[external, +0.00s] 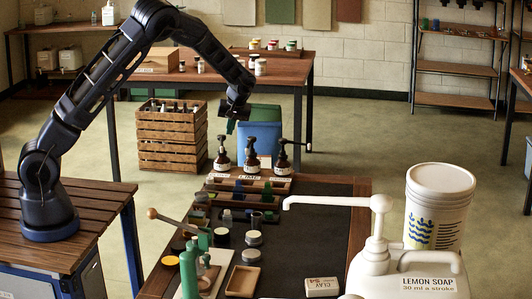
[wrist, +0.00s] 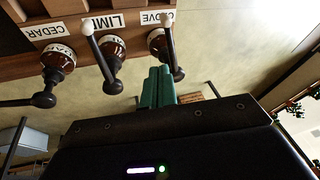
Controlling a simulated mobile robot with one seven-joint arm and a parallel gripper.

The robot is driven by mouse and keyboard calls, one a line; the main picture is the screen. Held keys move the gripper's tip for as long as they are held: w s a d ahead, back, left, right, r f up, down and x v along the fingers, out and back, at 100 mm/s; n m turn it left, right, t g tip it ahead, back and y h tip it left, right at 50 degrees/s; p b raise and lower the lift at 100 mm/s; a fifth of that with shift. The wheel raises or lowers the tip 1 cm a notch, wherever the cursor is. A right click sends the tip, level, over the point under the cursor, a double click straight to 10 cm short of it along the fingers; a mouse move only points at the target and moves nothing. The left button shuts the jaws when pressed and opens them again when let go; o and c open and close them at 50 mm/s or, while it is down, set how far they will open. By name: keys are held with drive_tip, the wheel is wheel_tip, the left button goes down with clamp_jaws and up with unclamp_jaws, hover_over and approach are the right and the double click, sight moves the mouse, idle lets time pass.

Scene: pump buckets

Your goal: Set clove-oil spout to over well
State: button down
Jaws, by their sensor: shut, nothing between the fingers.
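Three brown pump bottles stand in a row at the far edge of the low bench. The clove-oil bottle (external: 222,160) is leftmost in the external view; its brown body shows in the wrist view (wrist: 157,42), with its label partly covered. Its dark spout (wrist: 169,48) runs from the pump head to a white tip near the label strip. I cannot tell which well, if any, lies beneath it. My gripper (external: 231,127) is shut and empty; its green fingers (wrist: 158,88) are beside the clove pump head. I cannot tell whether they touch.
The lime bottle (external: 251,160) and cedar bottle (external: 283,163) stand to the right; the cedar spout points right. A wooden compartment rack (external: 275,185) lies before them. A large white lemon-soap pump (external: 378,250) stands front right. Crates (external: 170,135) stand behind.

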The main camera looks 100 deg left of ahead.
drive_tip(key=shift+s+d+f, duration=0.15)
drive_tip(key=shift+s+f, duration=0.35)
drive_tip(key=shift+f, duration=0.25)
drive_tip(key=shift+s+d+f, duration=0.1)
drive_tip(key=shift+s+f, duration=0.4)
drive_tip(key=shift+f, duration=0.25)
